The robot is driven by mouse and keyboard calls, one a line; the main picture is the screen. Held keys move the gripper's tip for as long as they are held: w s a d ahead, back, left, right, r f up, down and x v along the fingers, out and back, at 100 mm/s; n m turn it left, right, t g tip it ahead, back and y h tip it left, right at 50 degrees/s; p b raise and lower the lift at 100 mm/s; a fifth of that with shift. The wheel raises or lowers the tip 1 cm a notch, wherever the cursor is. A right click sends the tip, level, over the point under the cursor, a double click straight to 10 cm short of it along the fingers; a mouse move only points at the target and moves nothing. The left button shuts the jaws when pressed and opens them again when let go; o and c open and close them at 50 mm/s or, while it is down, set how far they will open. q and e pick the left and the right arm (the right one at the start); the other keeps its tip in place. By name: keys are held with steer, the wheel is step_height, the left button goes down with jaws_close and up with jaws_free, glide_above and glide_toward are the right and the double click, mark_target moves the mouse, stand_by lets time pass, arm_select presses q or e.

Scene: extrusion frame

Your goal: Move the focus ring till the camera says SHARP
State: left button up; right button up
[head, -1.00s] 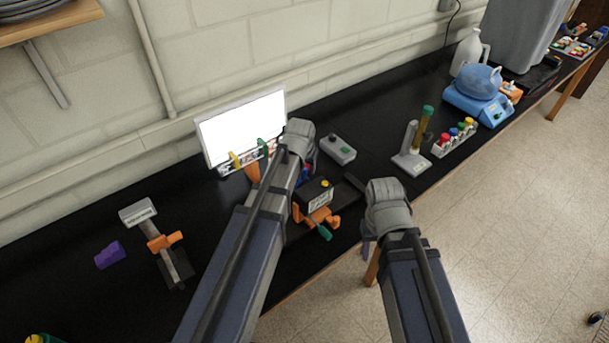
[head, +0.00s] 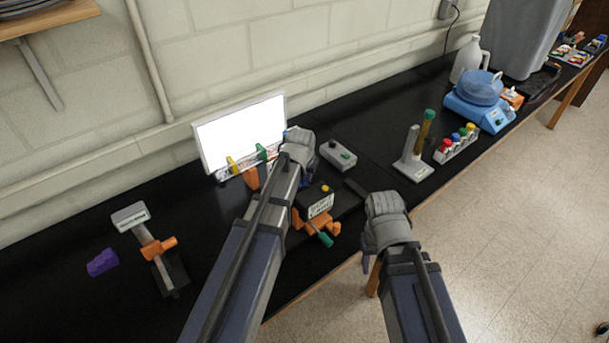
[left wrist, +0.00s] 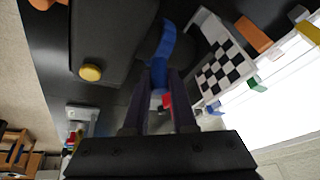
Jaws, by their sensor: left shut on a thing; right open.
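The camera is a dark box with a yellow button (head: 325,188) and a small lettered label (head: 320,207); I cannot read its words. In the left wrist view, the dark camera body (left wrist: 115,40) is at upper left. A blue curved band (left wrist: 163,42), apparently the focus ring, reaches between my left fingers (left wrist: 160,85). My left gripper is shut on it; a small red piece (left wrist: 167,100) shows between the fingers. In the head view, my arm hides most of the ring. My right gripper (head: 368,258) is open and empty, right of the camera, near the table edge.
A checkered board (left wrist: 222,68) stands before a bright white panel (head: 242,130). Orange clamp parts (head: 318,226) and a green handle (head: 326,240) are below the camera. A grey button box (head: 338,155) lies behind. A purple block (head: 102,262) is far left.

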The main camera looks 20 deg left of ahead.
arm_select(q)
jaws_close()
stand_by(0.8)
steer(key=shift+w+d+g+y, duration=0.25)
steer(key=shift+w+g+y, duration=0.05)
steer(key=shift+w+g, duration=0.15)
steer(key=shift+w+d+f+g+y, duration=0.2)
steer(key=shift+g+y, duration=0.2)
steer(key=shift+g, duration=0.15)
steer(key=shift+s, duration=0.15)
steer(key=o, duration=0.7)
jaws_free()
steer(key=shift+c, duration=0.2)
